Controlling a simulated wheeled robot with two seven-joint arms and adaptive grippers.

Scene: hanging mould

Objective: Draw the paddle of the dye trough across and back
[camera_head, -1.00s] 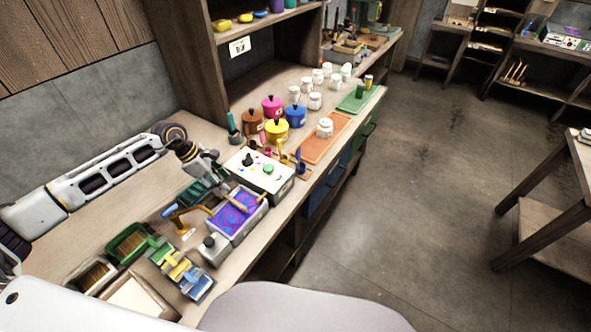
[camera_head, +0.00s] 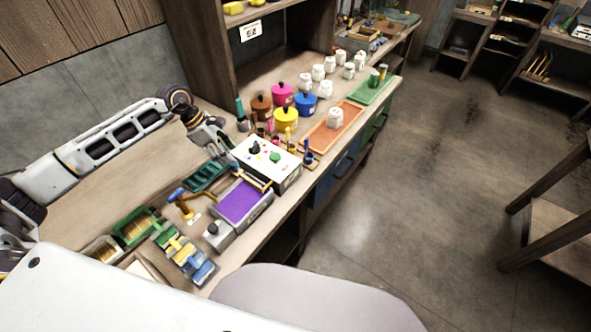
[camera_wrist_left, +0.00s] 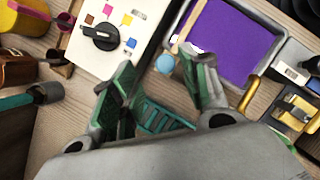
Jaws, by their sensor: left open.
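The dye trough (camera_head: 262,211) is a grey rectangular tray of even purple dye on the bench; it also shows in the left wrist view (camera_wrist_left: 267,66). The paddle (camera_head: 256,182), a thin wooden bar, lies along the trough's far end, beside the white box. In the left wrist view the paddle (camera_wrist_left: 184,28) runs along the trough's edge. A pale-blue round end (camera_wrist_left: 166,63) shows close to it; I cannot tell if they join. My left gripper (camera_head: 228,150) is open, its fingers apart and empty (camera_wrist_left: 165,78), just behind the paddle. My right gripper is out of view.
A white control box (camera_head: 266,164) with a black knob adjoins the trough. A green ridged rack (camera_head: 207,176) and a blue-headed hammer-like tool (camera_head: 184,202) lie behind the trough. Coloured pots (camera_head: 286,117) stand beyond. A grey stool (camera_head: 318,298) is in front.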

